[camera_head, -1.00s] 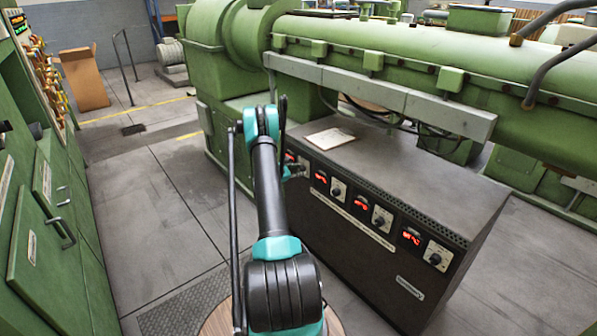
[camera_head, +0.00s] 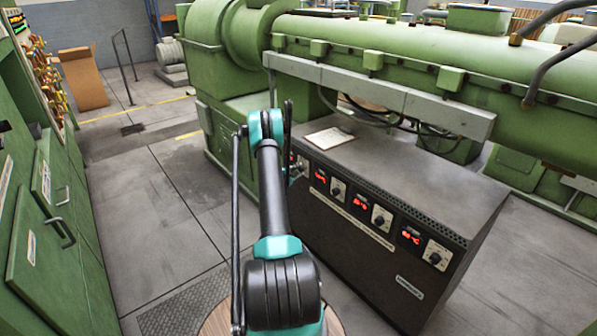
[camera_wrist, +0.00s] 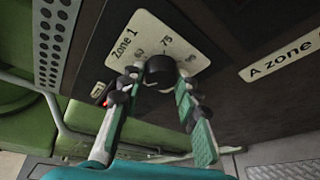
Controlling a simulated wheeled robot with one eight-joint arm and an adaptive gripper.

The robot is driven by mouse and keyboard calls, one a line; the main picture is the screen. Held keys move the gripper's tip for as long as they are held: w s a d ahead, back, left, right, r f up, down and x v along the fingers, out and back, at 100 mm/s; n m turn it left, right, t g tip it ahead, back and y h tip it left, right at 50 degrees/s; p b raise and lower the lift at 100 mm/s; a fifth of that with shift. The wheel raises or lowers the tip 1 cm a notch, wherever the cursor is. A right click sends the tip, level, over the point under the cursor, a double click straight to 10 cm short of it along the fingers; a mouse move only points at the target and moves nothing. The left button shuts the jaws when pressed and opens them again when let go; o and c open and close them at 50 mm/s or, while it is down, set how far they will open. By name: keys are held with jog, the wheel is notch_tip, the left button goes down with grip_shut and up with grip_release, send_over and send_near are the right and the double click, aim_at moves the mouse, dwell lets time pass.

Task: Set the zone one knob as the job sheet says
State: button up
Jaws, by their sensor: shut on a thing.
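The zone one knob (camera_wrist: 160,70) is round and black, on a cream dial plate (camera_wrist: 133,36) marked "Zone 1" with 75 among its numbers. My gripper (camera_wrist: 160,78) is shut on this knob in the wrist view, one finger on each side. The knob's pointer is hard to make out. In the head view my gripper (camera_head: 298,170) is at the left end of the control cabinet (camera_head: 400,170), mostly hidden by my arm. The job sheet (camera_head: 330,138) lies flat on the cabinet top; its writing is too small to read.
Further right on the cabinet front are several knobs, such as one (camera_head: 381,217), beside red displays (camera_head: 411,236). The green extruder barrel (camera_head: 420,60) runs above and behind. Green cabinets (camera_head: 45,220) stand at the left, with clear floor between.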

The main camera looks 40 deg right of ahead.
aim_at(303, 150)
dwell(0.4)
jog(key=o, duration=1.2)
jog(key=shift+c, duration=0.2)
notch_tip(303, 150, up, 8)
jog(key=shift+a+r, duration=0.1)
jog(key=shift+r, duration=0.9)
